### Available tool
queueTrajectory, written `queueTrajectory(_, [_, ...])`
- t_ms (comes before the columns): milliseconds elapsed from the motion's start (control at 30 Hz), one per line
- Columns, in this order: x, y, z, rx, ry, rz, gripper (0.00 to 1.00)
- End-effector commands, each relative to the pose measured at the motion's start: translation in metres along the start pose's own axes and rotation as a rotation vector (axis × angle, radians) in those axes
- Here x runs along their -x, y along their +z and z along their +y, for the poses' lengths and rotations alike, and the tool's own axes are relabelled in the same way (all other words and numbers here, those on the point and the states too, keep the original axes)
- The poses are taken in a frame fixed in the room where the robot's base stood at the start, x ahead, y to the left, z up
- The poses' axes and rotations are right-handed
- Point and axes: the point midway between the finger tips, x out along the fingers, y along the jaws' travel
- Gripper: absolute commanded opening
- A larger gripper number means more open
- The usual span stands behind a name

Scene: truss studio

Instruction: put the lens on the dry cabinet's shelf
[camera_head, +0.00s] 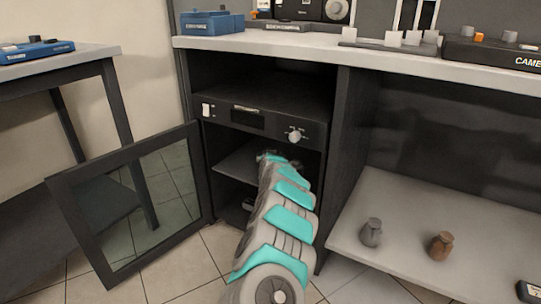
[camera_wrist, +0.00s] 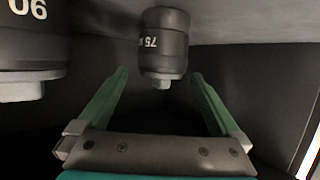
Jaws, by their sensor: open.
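The dry cabinet (camera_head: 262,117) stands open under the counter, with its control panel above a grey shelf (camera_head: 236,164). My arm reaches into the opening below the panel. In the wrist view, my gripper (camera_wrist: 160,75) is open, its green fingers spread. A dark lens marked 75 (camera_wrist: 163,40) stands between or just beyond the fingertips, with a gap visible on each side. The picture seems upside down, with the lens against a grey surface at the top. A larger dark lens (camera_wrist: 30,40) is at the left. My arm hides the gripper and lenses in the head view.
The cabinet's glass door (camera_head: 140,205) is swung open to the left. The right lower shelf (camera_head: 400,250) holds a grey jar-like weight (camera_head: 371,232) and a brown one (camera_head: 440,245). A blue case (camera_head: 211,22) and camera gear stand on the counter (camera_head: 290,42).

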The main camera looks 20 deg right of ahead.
Motion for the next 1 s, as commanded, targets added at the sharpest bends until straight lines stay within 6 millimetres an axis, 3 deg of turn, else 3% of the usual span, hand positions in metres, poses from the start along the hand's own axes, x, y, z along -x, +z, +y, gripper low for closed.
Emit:
queueTrajectory(400, [0.027, -0.008, 0.0, -0.002, -0.001, -0.004, 1.0])
queueTrajectory(700, [0.05, -0.002, -0.001, -0.004, 0.0, -0.003, 1.0])
queueTrajectory(1000, [0.057, 0.0, -0.001, -0.001, 0.001, -0.005, 1.0])
